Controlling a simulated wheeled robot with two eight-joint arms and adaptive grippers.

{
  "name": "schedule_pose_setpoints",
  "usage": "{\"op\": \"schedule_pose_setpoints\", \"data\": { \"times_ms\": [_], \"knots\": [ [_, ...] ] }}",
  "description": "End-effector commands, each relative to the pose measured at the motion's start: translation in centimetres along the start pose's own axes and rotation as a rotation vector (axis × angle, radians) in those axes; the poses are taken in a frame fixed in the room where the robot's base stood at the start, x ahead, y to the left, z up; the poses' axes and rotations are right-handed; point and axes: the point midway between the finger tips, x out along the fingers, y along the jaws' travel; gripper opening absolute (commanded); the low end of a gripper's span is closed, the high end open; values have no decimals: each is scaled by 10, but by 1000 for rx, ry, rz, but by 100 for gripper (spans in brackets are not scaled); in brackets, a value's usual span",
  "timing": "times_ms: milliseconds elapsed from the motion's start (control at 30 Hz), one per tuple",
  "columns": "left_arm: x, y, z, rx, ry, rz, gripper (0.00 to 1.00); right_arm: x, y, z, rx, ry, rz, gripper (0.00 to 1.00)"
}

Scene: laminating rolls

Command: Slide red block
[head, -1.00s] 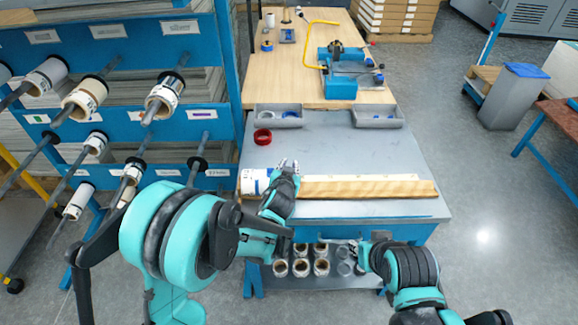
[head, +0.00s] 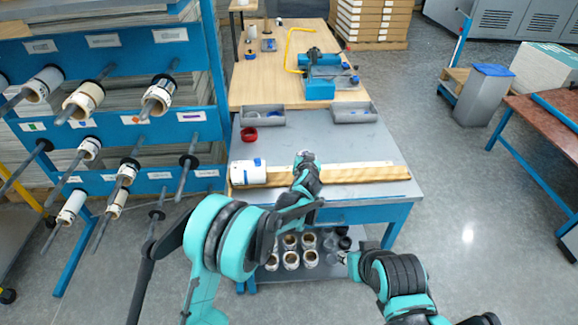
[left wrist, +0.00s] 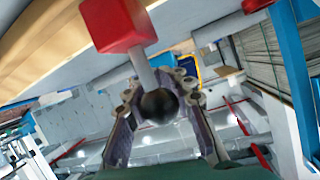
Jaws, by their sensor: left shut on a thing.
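The red block (left wrist: 118,22) shows at the top of the left wrist view, with a metal rod running from it to a black ball knob (left wrist: 159,104). My left gripper (left wrist: 160,95) has its fingers on both sides of the knob and is shut on it. In the head view my left gripper (head: 304,160) is over the wooden bar (head: 365,173), right of the white roll (head: 248,172). The red block is hidden there. My right gripper (head: 344,257) is low, in front of the table, apart from the bar; its fingers are too small to read.
The grey tabletop (head: 330,143) is mostly clear behind the bar. A red ring (head: 249,134) and two grey trays (head: 355,113) stand farther back. Several roll cores (head: 290,260) are on the shelf below. A blue rack (head: 180,90) with rolls on rods stands at left.

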Motion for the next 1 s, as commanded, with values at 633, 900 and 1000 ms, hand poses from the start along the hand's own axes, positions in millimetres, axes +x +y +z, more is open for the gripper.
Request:
{"op": "schedule_pose_setpoints", "data": {
  "times_ms": [633, 900, 1000],
  "knots": [
    [12, 75, -21, 0, 1, 3, 0, -3, 0, -3, 0, 0, 0, 29],
    [12, 74, -21, 0, 0, 3, 28, -3, 0, -3, 0, 0, 0, 29],
    [12, 74, -21, 0, 0, 2, 32, -3, 0, -3, 0, 0, 0, 29]
  ]
}}
